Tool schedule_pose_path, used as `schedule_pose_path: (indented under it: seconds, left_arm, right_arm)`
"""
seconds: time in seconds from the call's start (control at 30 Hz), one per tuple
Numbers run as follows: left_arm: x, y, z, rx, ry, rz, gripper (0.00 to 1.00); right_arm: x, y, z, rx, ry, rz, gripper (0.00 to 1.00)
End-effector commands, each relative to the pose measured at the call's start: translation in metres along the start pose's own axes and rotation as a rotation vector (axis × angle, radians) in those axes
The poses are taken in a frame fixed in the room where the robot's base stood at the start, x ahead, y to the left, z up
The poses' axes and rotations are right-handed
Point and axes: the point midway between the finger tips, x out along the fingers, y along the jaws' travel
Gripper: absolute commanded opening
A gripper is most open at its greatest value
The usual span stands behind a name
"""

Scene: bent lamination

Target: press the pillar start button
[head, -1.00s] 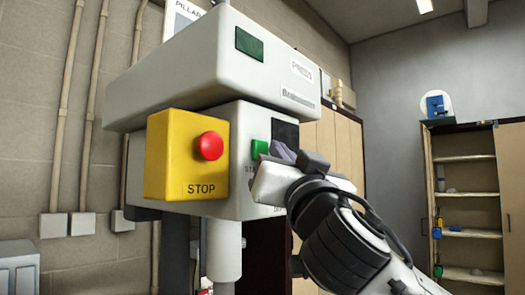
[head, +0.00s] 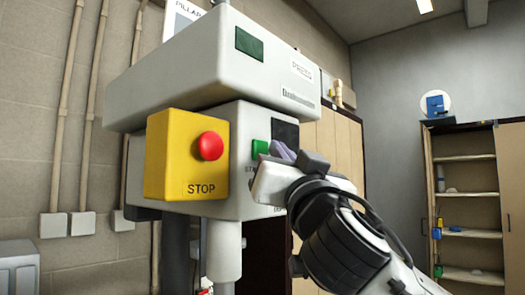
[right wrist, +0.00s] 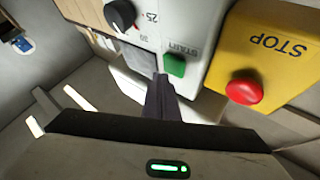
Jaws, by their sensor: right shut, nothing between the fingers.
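The green start button (head: 260,148) is on the front of the pale press control box (head: 240,185), right of the yellow stop housing. In the right wrist view the start button (right wrist: 174,65) shows beside its START lettering. My right gripper (head: 279,151) is shut and empty, its fingertips right beside the green button in the head view. In the right wrist view the closed fingers (right wrist: 158,88) point at the box, with their tips close to the button's lower left. I cannot tell whether they touch it. My left gripper is not in view.
A yellow stop box (head: 185,155) with a red mushroom button (head: 210,146) stands out just left of the start button. A black dial (right wrist: 121,14) is on the same panel. The press head (head: 215,65) overhangs above. Open shelves (head: 470,210) stand at the far right.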

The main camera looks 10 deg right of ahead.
Motion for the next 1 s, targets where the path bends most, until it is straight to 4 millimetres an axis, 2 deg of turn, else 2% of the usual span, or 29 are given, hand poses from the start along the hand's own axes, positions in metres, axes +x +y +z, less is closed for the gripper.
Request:
schedule_pose_path:
  seconds: [1.0]
  left_arm:
    - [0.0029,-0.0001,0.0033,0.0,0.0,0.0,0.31]
  right_arm:
    - [0.0087,-0.0062,0.0066,0.0,-0.001,0.0,0.0]
